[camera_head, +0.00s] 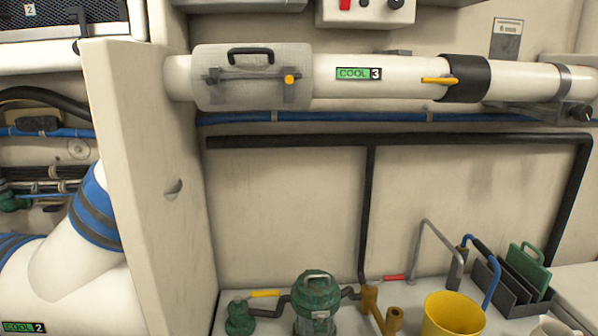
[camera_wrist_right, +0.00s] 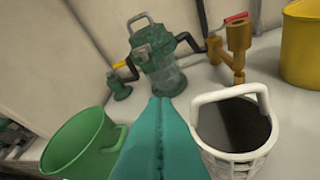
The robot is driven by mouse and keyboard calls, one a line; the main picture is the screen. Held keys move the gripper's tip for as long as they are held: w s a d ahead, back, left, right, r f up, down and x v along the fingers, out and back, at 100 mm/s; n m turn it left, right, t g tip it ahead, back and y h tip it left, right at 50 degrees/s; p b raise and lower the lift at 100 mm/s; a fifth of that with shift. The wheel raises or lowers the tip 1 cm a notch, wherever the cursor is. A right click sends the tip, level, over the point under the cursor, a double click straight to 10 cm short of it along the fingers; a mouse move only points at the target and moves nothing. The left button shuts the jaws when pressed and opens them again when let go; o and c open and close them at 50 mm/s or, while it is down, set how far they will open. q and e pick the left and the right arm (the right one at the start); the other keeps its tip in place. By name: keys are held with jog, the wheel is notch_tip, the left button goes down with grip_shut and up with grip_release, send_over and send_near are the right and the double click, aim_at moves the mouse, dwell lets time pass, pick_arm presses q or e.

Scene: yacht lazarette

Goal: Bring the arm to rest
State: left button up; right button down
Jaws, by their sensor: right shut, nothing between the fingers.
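My right gripper (camera_wrist_right: 158,104) shows in the right wrist view as two teal fingers pressed together, with nothing between them. It points toward the green strainer with a clear bowl (camera_wrist_right: 158,62), which is behind the fingertips. A white basket (camera_wrist_right: 205,155) with a raised handle stands just right of the fingers, and a green bucket (camera_wrist_right: 78,148) is just left. I cannot tell whether the fingers touch either one. My left gripper is in neither view, and the head view does not show the right gripper.
In the head view, the strainer (camera_head: 316,297), yellow bucket (camera_head: 453,318) and grey rack (camera_head: 520,290) with a green board stand along the back wall. A white pipe (camera_head: 410,76) with a clear cover (camera_head: 225,78) runs above. A pale partition (camera_head: 150,190) stands at left.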

jog(key=s+d+f+n+g+h, duration=0.1)
jog(key=s+d+f+g, duration=0.25)
jog(key=s, duration=0.35)
jog(key=s+d+f+n+g+h, duration=0.1)
jog(key=s+d+f+g+h, duration=0.1)
jog(key=s+f+g, duration=0.3)
jog(key=s+d+f+n+g+h, duration=0.1)
jog(key=s+d+f, duration=0.2)
jog(key=s, duration=0.5)
notch_tip(320, 180, down, 26)
jog(key=s+g+p, duration=0.1)
jog(key=s, duration=0.1)
jog(key=s+d+f+g, duration=0.1)
jog(key=s+d+f, duration=0.1)
jog(key=s+f, duration=1.1)
jog(key=shift+s+d+f+p, duration=0.25)
jog(key=shift+s+p, duration=0.2)
jog(key=shift+s, duration=0.7)
